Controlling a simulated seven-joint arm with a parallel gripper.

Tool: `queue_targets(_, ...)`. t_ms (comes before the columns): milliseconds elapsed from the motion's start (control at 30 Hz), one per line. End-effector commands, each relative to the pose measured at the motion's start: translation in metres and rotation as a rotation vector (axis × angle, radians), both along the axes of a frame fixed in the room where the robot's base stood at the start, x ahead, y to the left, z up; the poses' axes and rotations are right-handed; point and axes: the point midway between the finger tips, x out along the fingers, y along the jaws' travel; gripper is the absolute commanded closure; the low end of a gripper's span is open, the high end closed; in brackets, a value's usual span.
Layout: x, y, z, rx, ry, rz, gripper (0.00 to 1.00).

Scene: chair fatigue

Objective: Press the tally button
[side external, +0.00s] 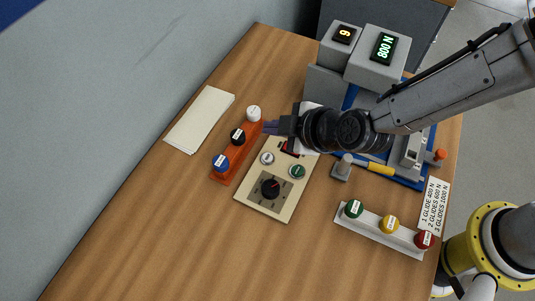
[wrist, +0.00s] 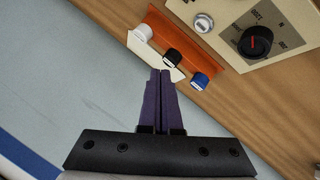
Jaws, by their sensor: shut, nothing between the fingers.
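An orange strip (side external: 250,138) carries a white button (side external: 253,113), a black button (side external: 238,136) and a blue button (side external: 221,163), each with a small label. The labels are too small to read, so I cannot tell which is the tally button. My gripper (side external: 268,127) is shut and empty, beside the strip's far end near the white button. In the wrist view, the purple fingertips (wrist: 160,74) lie together, with the white button (wrist: 141,33), black button (wrist: 172,57) and blue button (wrist: 200,79) beyond them.
A beige panel (side external: 279,213) with a dial (side external: 270,187), a white button (side external: 267,158) and a green button (side external: 297,172) lies right of the strip. A white strip (side external: 371,230) holds green, yellow and red buttons. Displays read 9 (side external: 344,34) and 800 N (side external: 384,47). Paper (side external: 200,118) lies left.

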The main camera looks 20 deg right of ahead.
Motion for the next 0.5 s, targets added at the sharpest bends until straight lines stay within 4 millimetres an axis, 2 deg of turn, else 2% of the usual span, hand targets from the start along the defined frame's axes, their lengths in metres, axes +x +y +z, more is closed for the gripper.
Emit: queue_targets(500,0.0,-0.001,-0.063,-0.001,0.002,-0.001,1.0)
